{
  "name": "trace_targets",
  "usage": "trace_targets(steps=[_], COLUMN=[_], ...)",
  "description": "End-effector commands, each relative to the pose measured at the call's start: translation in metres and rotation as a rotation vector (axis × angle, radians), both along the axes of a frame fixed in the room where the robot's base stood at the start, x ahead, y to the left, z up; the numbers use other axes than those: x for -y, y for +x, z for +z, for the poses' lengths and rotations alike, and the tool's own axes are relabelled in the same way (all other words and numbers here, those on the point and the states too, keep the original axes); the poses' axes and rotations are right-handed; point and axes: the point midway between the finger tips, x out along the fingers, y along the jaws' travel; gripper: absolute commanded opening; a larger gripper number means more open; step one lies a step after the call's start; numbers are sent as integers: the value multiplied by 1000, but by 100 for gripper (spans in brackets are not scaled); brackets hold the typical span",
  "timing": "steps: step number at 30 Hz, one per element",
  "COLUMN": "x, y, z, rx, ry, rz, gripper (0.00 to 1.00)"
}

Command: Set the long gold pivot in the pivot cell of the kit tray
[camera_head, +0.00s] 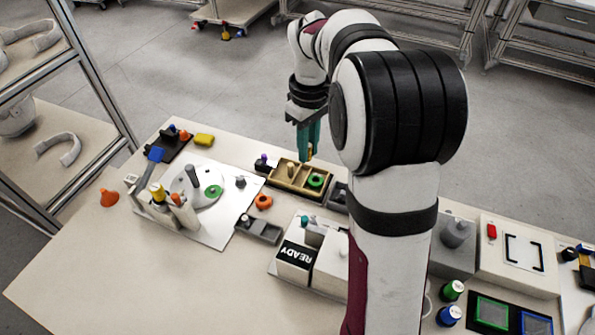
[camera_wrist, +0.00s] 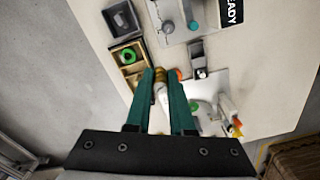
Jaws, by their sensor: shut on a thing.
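My gripper (camera_head: 309,152) has teal fingers pointing down above the back of the kit tray (camera_head: 301,191). It is shut on the long gold pivot (camera_head: 309,154), whose small gold end shows at the fingertips. In the wrist view the gold pivot (camera_wrist: 161,92) shows between the two teal fingers (camera_wrist: 162,75). The tan tray also shows in the wrist view (camera_wrist: 117,68), left of the fingers, and a finger hides part of it. I cannot tell which cell lies under the pivot.
An orange ring (camera_head: 263,201) lies in front of the tray. A purple-topped peg (camera_head: 263,159) stands to its left. A white plate (camera_head: 213,226) with a round disc is further left. The READY box (camera_head: 296,256) stands in front. My arm hides the area right of the tray.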

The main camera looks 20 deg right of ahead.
Motion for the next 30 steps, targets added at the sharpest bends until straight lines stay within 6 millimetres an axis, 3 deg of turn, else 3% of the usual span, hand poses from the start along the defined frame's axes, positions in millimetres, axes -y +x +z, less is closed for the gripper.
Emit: trace_targets(steps=[9, 15, 17, 25, 30], x=[73, 108, 106, 51, 32], y=[20, 21, 26, 83, 102], z=[-60, -89, -96, -145, -161], rx=[-2, 1, 1, 0, 1], ry=[4, 3, 4, 4, 3], rz=[281, 408, 423, 430, 425], gripper=[0, 0, 0, 0, 0])
